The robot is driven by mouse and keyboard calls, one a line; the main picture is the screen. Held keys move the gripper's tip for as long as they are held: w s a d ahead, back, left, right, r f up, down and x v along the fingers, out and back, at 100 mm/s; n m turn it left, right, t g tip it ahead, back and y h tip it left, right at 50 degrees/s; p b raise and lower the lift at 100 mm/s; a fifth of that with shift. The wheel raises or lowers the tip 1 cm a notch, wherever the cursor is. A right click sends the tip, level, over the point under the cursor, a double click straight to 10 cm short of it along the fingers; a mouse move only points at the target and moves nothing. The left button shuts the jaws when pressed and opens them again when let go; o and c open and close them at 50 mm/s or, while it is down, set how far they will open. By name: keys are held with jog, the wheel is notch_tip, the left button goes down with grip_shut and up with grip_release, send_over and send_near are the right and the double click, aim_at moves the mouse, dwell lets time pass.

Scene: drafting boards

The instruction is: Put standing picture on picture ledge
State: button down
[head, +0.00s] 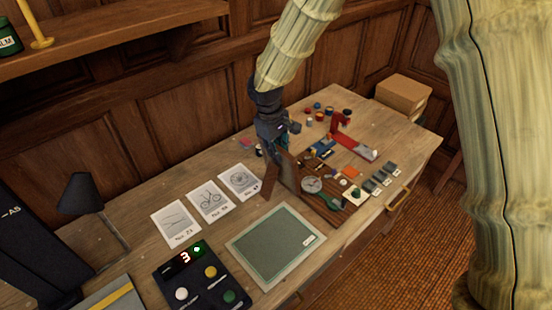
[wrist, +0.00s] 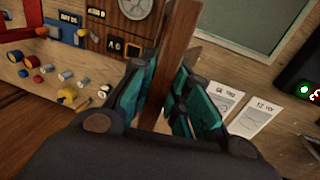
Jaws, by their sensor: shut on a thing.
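My gripper (head: 276,140) points down over the middle of the desk. In the wrist view its teal-padded fingers (wrist: 163,95) are closed on a flat upright brown wooden piece (wrist: 183,45), seen nearly edge-on. This piece also shows below my gripper in the head view (head: 284,172). It looks like the back or edge of the standing picture; no picture face is visible. I cannot tell whether its bottom touches the desk. A long wooden shelf (head: 125,32) on the wall at upper left looks like the picture ledge.
The desk (head: 150,205) holds three picture cards (head: 210,200), a green mat (head: 276,246), a button box (head: 203,279) and a dark lamp (head: 82,193). A board with a gauge (head: 312,185), a red stand (head: 345,140) and small jars crowd the right.

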aim_at(275, 171)
jog(key=shift+s+f, duration=0.1)
jog(key=shift+f, duration=0.3)
jog(key=shift+f+p, duration=0.55)
jog(key=shift+f, duration=1.25)
jog(key=c, duration=1.4)
grip_release()
jog(key=shift+o, duration=0.2)
